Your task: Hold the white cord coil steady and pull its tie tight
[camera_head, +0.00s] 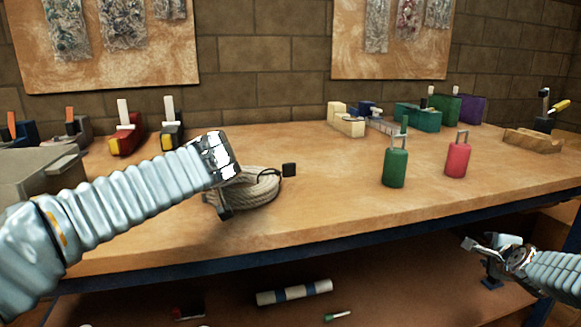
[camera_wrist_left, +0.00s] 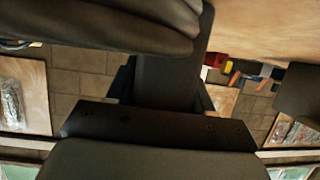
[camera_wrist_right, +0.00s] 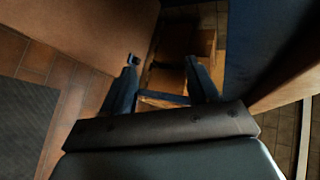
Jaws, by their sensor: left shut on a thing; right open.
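The white cord coil (camera_head: 262,190) lies near the front edge of the workbench, left of centre. A dark tie crosses its top, with a small black square tab (camera_head: 289,169) sticking out at the coil's right. My left gripper (camera_head: 225,208) reaches down over the coil's left side and is shut on it; its wrist hides part of the coil. The left wrist view is mostly filled by dark gripper parts and does not show the coil clearly. My right gripper (camera_head: 476,263) is open and empty, low at the right beyond the bench's front edge; its parted fingers show in the right wrist view (camera_wrist_right: 163,88).
A green bottle (camera_head: 395,167) and a pink bottle (camera_head: 457,160) stand right of the coil on the workbench (camera_head: 330,205). Several boxes and tools line the back. A striped roll (camera_head: 294,292) lies on the lower shelf. The bench between coil and green bottle is clear.

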